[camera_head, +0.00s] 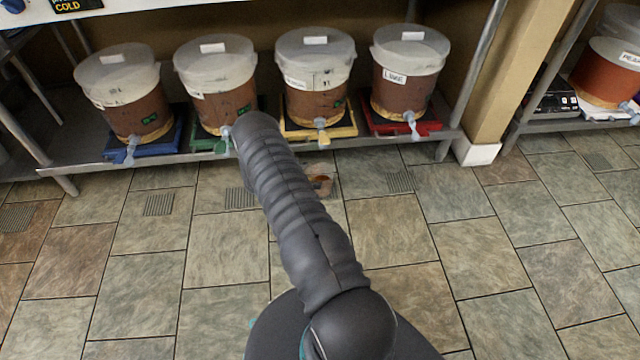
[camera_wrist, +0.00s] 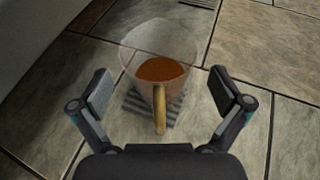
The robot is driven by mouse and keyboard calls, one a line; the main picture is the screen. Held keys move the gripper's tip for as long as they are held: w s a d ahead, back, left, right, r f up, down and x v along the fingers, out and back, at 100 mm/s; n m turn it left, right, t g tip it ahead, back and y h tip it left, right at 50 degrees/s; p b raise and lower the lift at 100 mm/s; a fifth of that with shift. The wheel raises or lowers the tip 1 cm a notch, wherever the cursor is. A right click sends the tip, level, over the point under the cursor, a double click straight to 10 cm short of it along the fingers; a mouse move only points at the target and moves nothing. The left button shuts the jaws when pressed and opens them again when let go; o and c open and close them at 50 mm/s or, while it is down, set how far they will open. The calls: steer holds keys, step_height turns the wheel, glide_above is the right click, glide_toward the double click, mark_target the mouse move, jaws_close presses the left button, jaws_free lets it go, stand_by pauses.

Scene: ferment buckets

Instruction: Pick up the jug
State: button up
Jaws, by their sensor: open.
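The jug (camera_wrist: 157,58) is a clear vessel with brown liquid in it and a tan handle (camera_wrist: 160,108) facing my gripper. It stands on the tiled floor, over or beside a dark grate, in the wrist view. My gripper (camera_wrist: 162,92) is open, with one finger to the left and one to the right of the jug's handle. Nothing is held between the fingers. In the head view the jug (camera_head: 319,180) is mostly hidden behind my arm, and my gripper is hidden there too.
A low metal shelf (camera_head: 90,165) holds several lidded buckets of brown liquid with taps, on coloured trays, behind the jug. A tan post (camera_head: 488,90) stands right of them. Another shelf holds a red-brown bucket (camera_head: 603,75). The tiled floor around the jug is clear.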

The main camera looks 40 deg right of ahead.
mark_target(332, 172)
steer(key=x, duration=0.4)
steer(key=shift+r, duration=0.1)
steer(key=c, duration=1.5)
